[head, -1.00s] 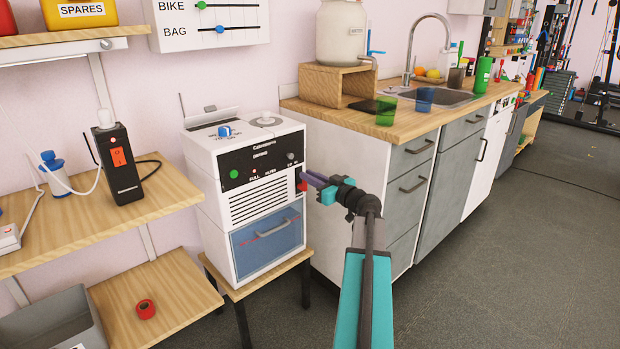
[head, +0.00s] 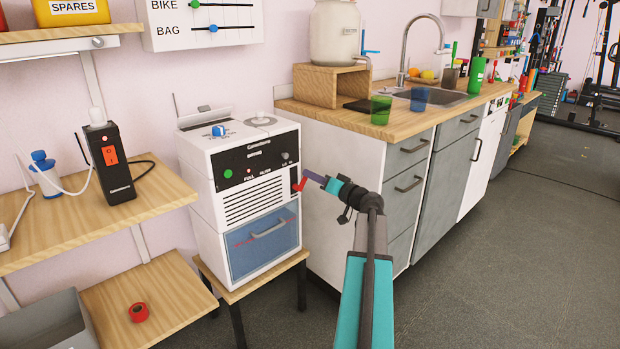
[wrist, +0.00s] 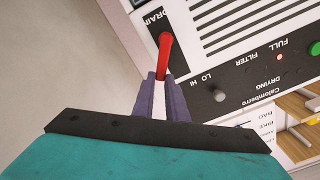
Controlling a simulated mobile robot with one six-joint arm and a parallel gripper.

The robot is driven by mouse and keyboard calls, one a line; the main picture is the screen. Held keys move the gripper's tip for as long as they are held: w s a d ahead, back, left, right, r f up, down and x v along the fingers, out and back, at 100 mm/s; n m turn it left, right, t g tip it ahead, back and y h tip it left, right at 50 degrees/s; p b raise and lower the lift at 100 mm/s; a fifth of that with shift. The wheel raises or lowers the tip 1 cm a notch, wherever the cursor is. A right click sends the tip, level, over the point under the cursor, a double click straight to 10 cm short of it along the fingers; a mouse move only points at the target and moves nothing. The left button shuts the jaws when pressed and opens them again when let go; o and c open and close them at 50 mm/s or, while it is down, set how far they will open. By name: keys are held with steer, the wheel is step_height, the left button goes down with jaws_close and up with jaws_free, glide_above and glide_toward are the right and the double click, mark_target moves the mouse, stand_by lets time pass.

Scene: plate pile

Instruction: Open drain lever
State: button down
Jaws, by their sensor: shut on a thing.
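The white dryer-like machine (head: 208,188) stands on a small wooden stand. In the wrist view the red lever (wrist: 165,52) runs from beside the DRAIN lettering to between my fingers. My gripper (head: 311,177) reaches in from the right. In the wrist view my gripper (wrist: 161,84) has its purple fingers shut on the lever's outer end. The fingertips hide that end.
A cabinet with a wooden worktop (head: 395,128) stands close on the right of the machine, behind my arm. A shelf (head: 120,205) with a black switch box (head: 117,178) is on the left. Open floor (head: 480,260) lies at the right.

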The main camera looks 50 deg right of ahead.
steer(key=shift+s+d+f+m+p, duration=0.1)
steer(key=shift+d+f+m+p, duration=0.55)
steer(key=shift+m, duration=1.15)
steer(key=shift+w+d+f+m+p, duration=0.15)
steer(key=shift+f+m+p, duration=0.15)
steer(key=shift+f+m, duration=1.15)
steer(key=shift+s+d+f+m+p, duration=0.15)
steer(key=shift+d+f+m+p, duration=0.3)
steer(key=shift+m, duration=1.7)
steer(key=c, duration=1.8)
jaws_free()
steer(key=shift+o, duration=0.2)
steer(key=shift+s, duration=0.1)
steer(key=s+a+p, duration=0.1)
steer(key=s+p, duration=0.1)
steer(key=s, duration=1.1)
steer(key=shift+s, duration=0.35)
steer(key=shift+a, duration=0.1)
